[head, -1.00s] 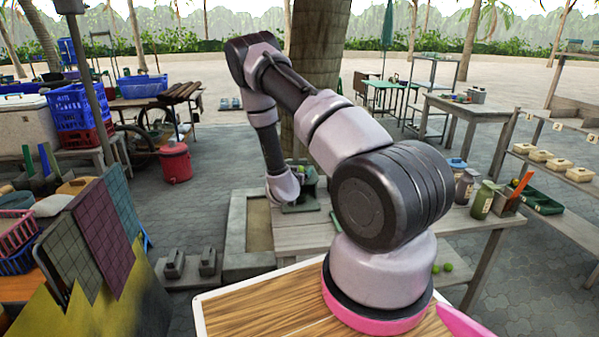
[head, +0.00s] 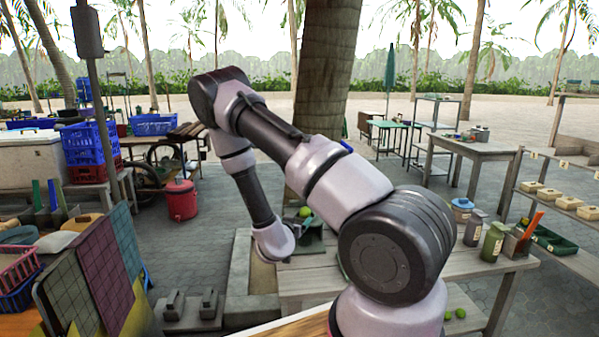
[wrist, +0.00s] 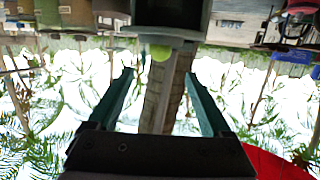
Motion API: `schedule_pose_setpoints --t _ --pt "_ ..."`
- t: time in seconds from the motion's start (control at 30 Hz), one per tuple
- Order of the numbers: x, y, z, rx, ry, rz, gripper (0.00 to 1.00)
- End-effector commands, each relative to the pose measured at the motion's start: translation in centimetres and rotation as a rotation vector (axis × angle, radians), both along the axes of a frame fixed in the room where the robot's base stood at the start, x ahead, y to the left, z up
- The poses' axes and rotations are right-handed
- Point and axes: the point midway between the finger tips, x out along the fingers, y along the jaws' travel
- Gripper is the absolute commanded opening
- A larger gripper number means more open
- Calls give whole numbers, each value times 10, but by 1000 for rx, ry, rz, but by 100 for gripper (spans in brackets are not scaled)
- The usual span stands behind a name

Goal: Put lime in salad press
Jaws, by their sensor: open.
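A green lime (head: 305,212) shows at the top of a dark grey-green press or mortar (head: 309,238) on the wooden table. I cannot tell whether it rests inside or on the rim. The wrist view is upside down; there the lime (wrist: 160,52) shows at the edge of a dark grey, box-like body (wrist: 187,32), probably the press. My gripper (wrist: 158,76) is open, with its two green fingers apart and nothing between them. The lime lies beyond the fingertips.
The wooden table (head: 310,282) carries jars (head: 492,242) and a utensil box (head: 516,243) at its right end. Two more limes (head: 454,314) lie lower down near its front right. A tree trunk (head: 324,90) stands behind. A red cooler (head: 180,199) is at left.

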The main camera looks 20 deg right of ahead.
Motion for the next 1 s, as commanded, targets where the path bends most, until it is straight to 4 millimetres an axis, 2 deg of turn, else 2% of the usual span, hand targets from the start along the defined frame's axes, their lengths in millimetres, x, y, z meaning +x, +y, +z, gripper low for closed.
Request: schedule_pose_setpoints --t 0.17,0.27,0.43,0.57,0.77,0.87,1.0 --pt "11 4 24 137 1 -35 83" --pt "20 13 51 284 17 -50 83" --pt "26 36 105 520 73 -18 83" --pt "20 57 154 663 127 50 83" --pt "-14 86 236 800 225 200 83" --pt "-43 98 275 830 277 282 83" --pt "-95 109 322 829 358 392 83"
